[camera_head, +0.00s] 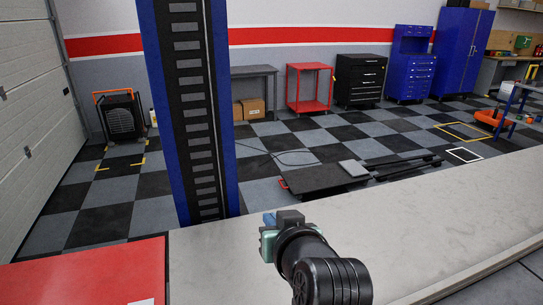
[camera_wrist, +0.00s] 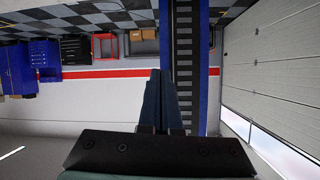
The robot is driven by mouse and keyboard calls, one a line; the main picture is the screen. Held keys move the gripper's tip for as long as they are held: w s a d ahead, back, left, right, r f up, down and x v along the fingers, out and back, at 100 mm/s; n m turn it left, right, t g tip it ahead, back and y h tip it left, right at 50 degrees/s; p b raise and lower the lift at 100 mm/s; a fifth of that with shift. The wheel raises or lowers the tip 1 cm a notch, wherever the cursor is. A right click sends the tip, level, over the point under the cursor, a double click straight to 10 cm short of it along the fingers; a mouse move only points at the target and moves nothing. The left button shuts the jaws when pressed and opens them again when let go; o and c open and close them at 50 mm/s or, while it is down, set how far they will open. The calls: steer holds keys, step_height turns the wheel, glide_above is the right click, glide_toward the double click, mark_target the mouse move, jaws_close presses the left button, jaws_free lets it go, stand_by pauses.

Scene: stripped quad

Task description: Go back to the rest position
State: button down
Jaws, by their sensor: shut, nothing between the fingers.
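My gripper (camera_head: 269,222) shows at the lower middle of the head view, at the end of my dark arm, and points away from the camera. It appears above the grey worktop; I cannot tell the exact height. In the wrist view, which is upside down, the two dark fingers (camera_wrist: 163,102) are together. They are shut with nothing between them. The fingertips are partly hidden behind the wrist in the head view.
A blue post (camera_head: 220,100) with a black slotted strip stands just beyond the worktop (camera_head: 430,215). A red surface (camera_head: 85,275) lies at the lower left. Cabinets, a red cart (camera_head: 308,88) and an orange-framed heater (camera_head: 121,115) stand farther back. Checkered floor lies between.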

step_height(320, 180, up, 14)
steer(key=s+t+h, duration=0.1)
steer(key=t, duration=0.4)
steer(key=s+r+m+t+h, duration=0.1)
steer(key=s+r+t, duration=0.4)
steer(key=s+r, duration=0.3)
steer(key=s+r+t+h, duration=0.1)
steer(key=s+r+t, duration=0.3)
steer(key=s+r, duration=0.4)
step_height(320, 180, up, 6)
steer(key=shift+s+r+m+t, duration=0.15)
steer(key=shift+r+m+t, duration=0.1)
steer(key=shift+m+t, duration=0.15)
